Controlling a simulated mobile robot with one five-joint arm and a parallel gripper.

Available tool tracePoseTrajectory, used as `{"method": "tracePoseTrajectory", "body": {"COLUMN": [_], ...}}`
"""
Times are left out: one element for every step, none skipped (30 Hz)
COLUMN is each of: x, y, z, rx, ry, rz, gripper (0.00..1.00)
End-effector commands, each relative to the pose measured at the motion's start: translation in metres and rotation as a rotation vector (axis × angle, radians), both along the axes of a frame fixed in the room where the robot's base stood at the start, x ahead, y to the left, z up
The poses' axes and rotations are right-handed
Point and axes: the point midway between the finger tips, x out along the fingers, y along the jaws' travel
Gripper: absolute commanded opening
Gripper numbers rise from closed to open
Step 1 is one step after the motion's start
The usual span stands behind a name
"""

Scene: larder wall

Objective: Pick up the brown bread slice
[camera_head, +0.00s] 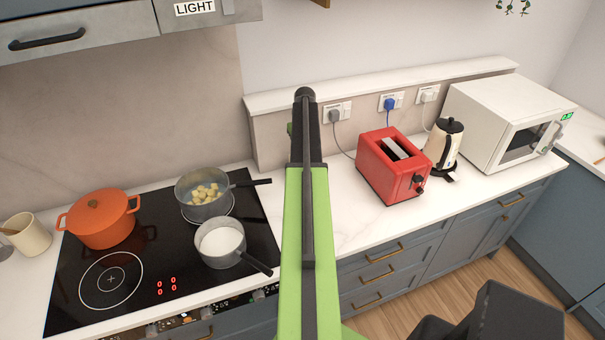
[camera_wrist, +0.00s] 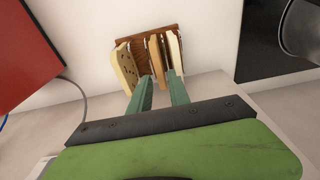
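In the wrist view a wooden rack (camera_wrist: 173,31) holds several upright slices against the pale wall. A seeded light slice (camera_wrist: 125,67) is at the left, the brown bread slice (camera_wrist: 155,57) in the middle, and a white slice (camera_wrist: 175,53) at the right. My gripper (camera_wrist: 160,76) shows as two green fingers, apart, with their tips at the near edges of the slices. The brown slice's near end lies roughly between the tips; I cannot tell whether they touch it. In the head view my arm hides the rack and slices.
In the head view a red toaster (camera_head: 391,168) stands right of my arm, with a kettle (camera_head: 446,143) and microwave (camera_head: 507,120) beyond. Left are a hob (camera_head: 150,262), an orange pot (camera_head: 101,220) and two pans (camera_head: 203,207). The counter before the toaster is clear.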

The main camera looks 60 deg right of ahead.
Motion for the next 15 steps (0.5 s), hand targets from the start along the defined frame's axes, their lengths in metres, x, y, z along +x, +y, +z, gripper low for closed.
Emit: {"method": "tracePoseTrajectory", "body": {"x": [0.0,0.0,0.0,0.0,-0.001,-0.001,-0.001,-0.001,-0.001,0.0,0.0,0.0,0.001,0.001,0.001], "y": [0.0,0.0,0.0,-0.001,-0.001,-0.001,-0.002,-0.002,-0.003,-0.003,-0.004,-0.004,-0.004,-0.004,-0.004], "z": [-0.001,-0.003,-0.007,-0.011,-0.016,-0.023,-0.029,-0.035,-0.042,-0.046,-0.05,-0.053,-0.054,-0.054,-0.052], "rx": [0.0,0.0,0.0,0.0,0.0,0.0,0.0,0.0,0.0,0.0,0.0,0.0,0.0,0.0,0.0], "ry": [0.0,0.0,0.0,0.0,0.0,0.0,0.0,0.0,0.0,0.0,0.0,0.0,0.0,0.0,0.0], "rz": [0.0,0.0,0.0,0.0,0.0,0.0,0.0,0.0,0.0,0.0,0.0,0.0,0.0,0.0,0.0], "gripper": [0.23,0.23,0.23,0.23,0.23,0.23,0.23,0.23,0.23,0.23,0.23,0.23,0.23,0.23,0.23]}}
